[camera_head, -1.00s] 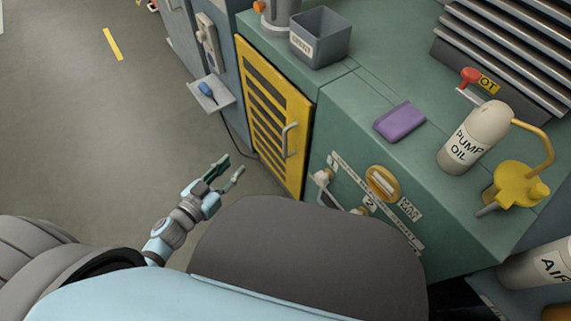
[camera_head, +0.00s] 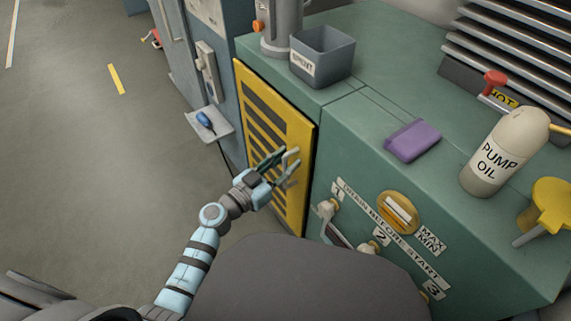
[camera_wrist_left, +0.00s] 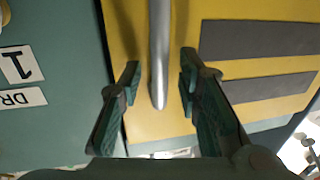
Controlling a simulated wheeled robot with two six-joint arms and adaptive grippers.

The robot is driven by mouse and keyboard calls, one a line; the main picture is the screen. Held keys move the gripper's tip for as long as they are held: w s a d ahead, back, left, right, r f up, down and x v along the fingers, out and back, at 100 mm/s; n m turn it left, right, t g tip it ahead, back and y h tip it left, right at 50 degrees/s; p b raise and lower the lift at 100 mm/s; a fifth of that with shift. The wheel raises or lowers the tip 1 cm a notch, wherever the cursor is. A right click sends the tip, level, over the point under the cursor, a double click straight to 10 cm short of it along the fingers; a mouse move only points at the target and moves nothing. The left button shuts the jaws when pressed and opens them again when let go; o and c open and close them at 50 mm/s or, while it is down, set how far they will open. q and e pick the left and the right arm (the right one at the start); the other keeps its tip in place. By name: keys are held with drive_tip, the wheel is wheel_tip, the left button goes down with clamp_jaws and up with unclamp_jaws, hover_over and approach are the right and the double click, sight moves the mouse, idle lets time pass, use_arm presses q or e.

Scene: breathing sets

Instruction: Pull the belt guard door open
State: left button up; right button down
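The yellow belt guard door (camera_head: 255,88) with dark slots is set in the front of the green cabinet and looks closed. Its pale metal bar handle (camera_head: 292,162) is partly hidden by my left gripper in the head view. My left gripper (camera_head: 279,163) is at the handle. In the left wrist view the handle (camera_wrist_left: 158,60) runs between the two open fingers of the gripper (camera_wrist_left: 160,85), with a gap on each side. The yellow door (camera_wrist_left: 228,30) lies behind it. My right gripper is not in view.
Below and right of the door are drain valves (camera_head: 330,208) and a yellow round gauge (camera_head: 398,212). On the cabinet top are a grey bin (camera_head: 322,58), purple sponge (camera_head: 412,140) and pump oil bottle (camera_head: 503,152). Open floor (camera_head: 95,140) lies left.

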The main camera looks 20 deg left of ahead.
use_arm(q)
drive_tip(key=shift+c, duration=0.3)
clamp_jaws()
